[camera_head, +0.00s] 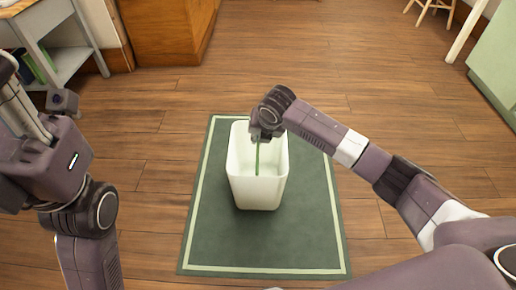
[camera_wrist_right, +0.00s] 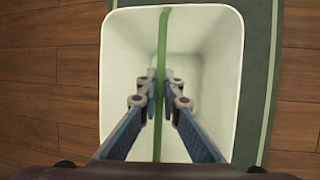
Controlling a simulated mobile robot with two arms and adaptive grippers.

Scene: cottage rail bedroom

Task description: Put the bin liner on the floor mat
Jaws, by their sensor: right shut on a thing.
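The bin liner (camera_head: 258,192) is a white, open-topped tub with a green strap-like handle across its mouth. It is upright over the dark green floor mat (camera_head: 215,238), which has a pale border; I cannot tell whether its base touches the mat. My right gripper (camera_head: 266,134) is above the tub's mouth. In the right wrist view, the bin liner (camera_wrist_right: 118,75) fills the middle, and my right gripper (camera_wrist_right: 163,95) has its fingers on both sides of the green handle, shut on it. My left gripper (camera_head: 62,100) is at the left, away from the mat, its jaws unclear.
A grey table with a lower shelf (camera_head: 75,62) stands at the upper left, beside a wooden cabinet (camera_head: 165,30). Wooden stool legs (camera_head: 432,12) and a pale green piece of furniture (camera_head: 495,65) are at the upper right. The wooden floor around the mat is clear.

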